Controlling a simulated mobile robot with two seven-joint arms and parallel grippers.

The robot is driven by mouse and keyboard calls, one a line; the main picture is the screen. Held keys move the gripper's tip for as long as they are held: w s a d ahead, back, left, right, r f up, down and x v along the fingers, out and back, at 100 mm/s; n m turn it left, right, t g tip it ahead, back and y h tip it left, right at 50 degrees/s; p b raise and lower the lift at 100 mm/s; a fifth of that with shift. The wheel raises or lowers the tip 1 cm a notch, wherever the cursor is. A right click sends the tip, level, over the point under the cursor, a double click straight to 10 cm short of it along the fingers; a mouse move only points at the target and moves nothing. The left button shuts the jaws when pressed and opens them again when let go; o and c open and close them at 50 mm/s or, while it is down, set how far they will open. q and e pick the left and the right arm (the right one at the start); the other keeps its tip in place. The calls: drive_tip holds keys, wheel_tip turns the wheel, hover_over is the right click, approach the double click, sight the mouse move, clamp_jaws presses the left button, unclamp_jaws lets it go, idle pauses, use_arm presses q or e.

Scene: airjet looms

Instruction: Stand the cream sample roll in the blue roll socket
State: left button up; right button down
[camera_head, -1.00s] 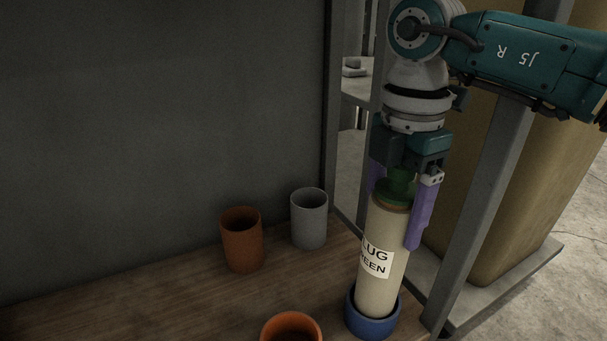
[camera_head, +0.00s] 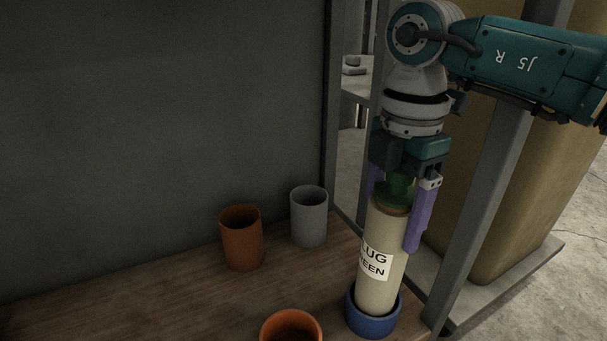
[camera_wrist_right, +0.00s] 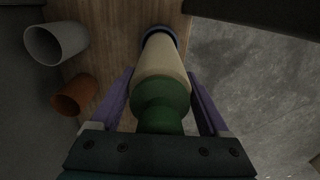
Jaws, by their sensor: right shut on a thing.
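The cream sample roll (camera_head: 381,275) is nearly upright, with a white label and a green plug (camera_head: 397,188) at its top. Its lower end is inside the rim of the blue roll socket (camera_head: 371,321); how deep it sits is hidden. My right gripper (camera_head: 396,206) is shut on the top of the roll, with its purple fingers on either side. In the right wrist view the roll (camera_wrist_right: 160,62) runs away from the fingers into the blue socket (camera_wrist_right: 158,32). My left gripper is not in view.
A brown cup-like socket (camera_head: 242,240) and a grey one (camera_head: 309,218) stand at the back of the wooden shelf (camera_head: 180,300). An orange one (camera_head: 291,327) is at the front edge of the picture. A grey post (camera_head: 478,190) rises right of the blue socket.

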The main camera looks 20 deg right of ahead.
unclamp_jaws()
